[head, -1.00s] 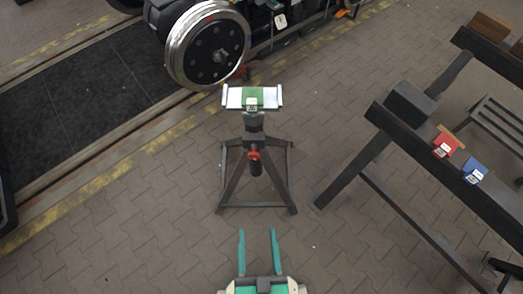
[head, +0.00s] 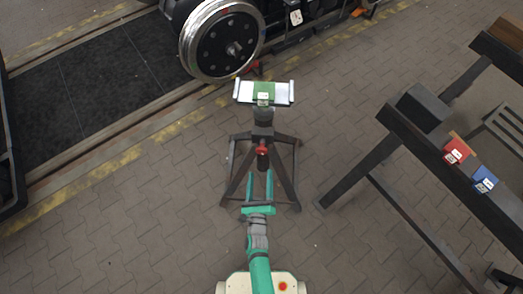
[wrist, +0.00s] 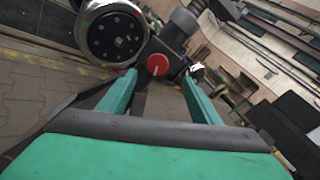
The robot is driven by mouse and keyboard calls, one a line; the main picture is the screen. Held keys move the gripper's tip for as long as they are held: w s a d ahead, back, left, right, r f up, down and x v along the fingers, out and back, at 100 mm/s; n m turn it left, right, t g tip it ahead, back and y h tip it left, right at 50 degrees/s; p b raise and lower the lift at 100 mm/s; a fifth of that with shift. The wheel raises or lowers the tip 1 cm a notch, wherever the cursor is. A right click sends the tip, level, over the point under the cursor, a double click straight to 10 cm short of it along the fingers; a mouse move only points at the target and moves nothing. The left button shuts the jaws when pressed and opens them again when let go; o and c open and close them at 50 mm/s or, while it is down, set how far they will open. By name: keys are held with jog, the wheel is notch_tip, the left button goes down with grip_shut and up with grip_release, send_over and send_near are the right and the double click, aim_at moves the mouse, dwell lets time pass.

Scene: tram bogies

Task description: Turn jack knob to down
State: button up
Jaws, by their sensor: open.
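The jack stand (head: 287,172) is a dark frame on splayed legs. On its top sits a silver cradle (head: 244,92) with a green block (head: 264,90) and a small white label. The red jack knob (head: 262,150) is on the front of its column. In the wrist view the knob (wrist: 158,64) is a red disc with a pale pointer line, between and beyond my fingers. My gripper (head: 260,172) is open, its two teal fingers pointing at the stand just below the knob in the head view. No contact with the knob shows.
A wheelset (head: 222,42) stands on the track behind the stand. A dark workbench (head: 432,148) at right holds a red block (head: 457,150) and a blue block (head: 485,179). The paved floor left of the stand is clear.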

aim_at(261, 152)
jog(key=w, duration=0.4)
jog(key=w+m, duration=0.1)
jog(key=w, duration=0.3)
jog(key=w+m, duration=0.1)
jog(key=w, duration=0.3)
jog(key=shift+w+d+f, duration=0.25)
jog(key=shift+w+f, duration=0.15)
jog(key=c, duration=1.1)
